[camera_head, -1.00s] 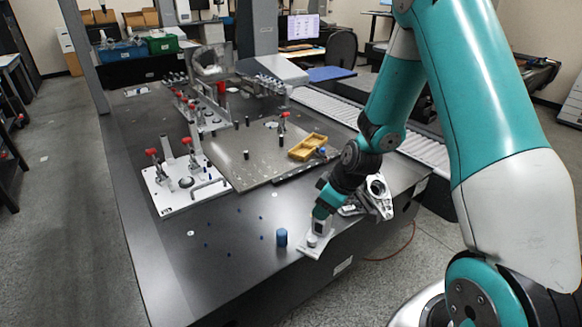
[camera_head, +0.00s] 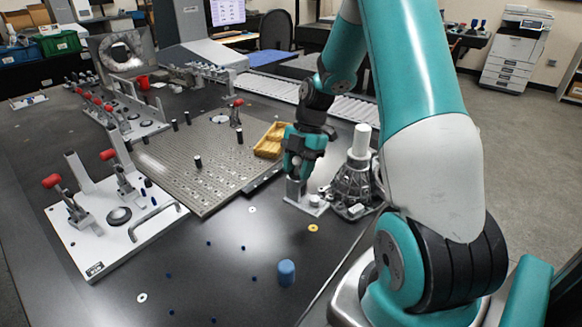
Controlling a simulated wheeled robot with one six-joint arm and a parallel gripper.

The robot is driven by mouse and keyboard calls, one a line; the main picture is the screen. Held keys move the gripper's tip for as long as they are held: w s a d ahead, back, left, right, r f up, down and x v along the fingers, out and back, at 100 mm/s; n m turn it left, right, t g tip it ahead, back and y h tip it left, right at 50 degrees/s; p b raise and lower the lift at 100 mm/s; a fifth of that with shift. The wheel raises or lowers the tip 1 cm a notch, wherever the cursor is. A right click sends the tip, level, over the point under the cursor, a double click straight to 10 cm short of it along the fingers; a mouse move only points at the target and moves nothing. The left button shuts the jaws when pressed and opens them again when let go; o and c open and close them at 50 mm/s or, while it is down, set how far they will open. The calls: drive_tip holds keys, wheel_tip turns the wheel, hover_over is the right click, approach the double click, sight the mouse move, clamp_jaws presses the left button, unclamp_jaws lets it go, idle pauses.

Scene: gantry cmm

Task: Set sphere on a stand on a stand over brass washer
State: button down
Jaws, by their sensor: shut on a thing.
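My gripper (camera_head: 297,176) points down at the right of the dark table and is shut on a pale grey upright piece (camera_head: 294,189). This piece has a flat foot with a small round knob, and it looks like the stand. I see no clear sphere on it; my gripper covers its top. I cannot tell whether the foot touches the table. The brass washer (camera_head: 313,228) lies flat on the table, just in front of the foot and apart from it.
A blue cylinder (camera_head: 286,273) stands nearer the front. A grey casting (camera_head: 351,184), with a white cylinder above it, is close on the right. A yellow tray (camera_head: 272,140) and a perforated plate (camera_head: 205,165) lie behind. A white clamp fixture (camera_head: 110,225) is at left.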

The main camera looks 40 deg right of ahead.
sight(298, 190)
drive_tip(key=shift+f+b, duration=2.7)
drive_tip(key=shift+f, duration=0.9)
drive_tip(key=shift+d, duration=0.15)
drive_tip(key=shift+f, duration=0.2)
drive_tip(key=c, duration=0.5)
unclamp_jaws()
drive_tip(key=p+v, duration=0.1)
drive_tip(key=v, duration=1.6)
drive_tip(key=shift+r+p, duration=0.2)
drive_tip(key=shift+p, duration=0.2)
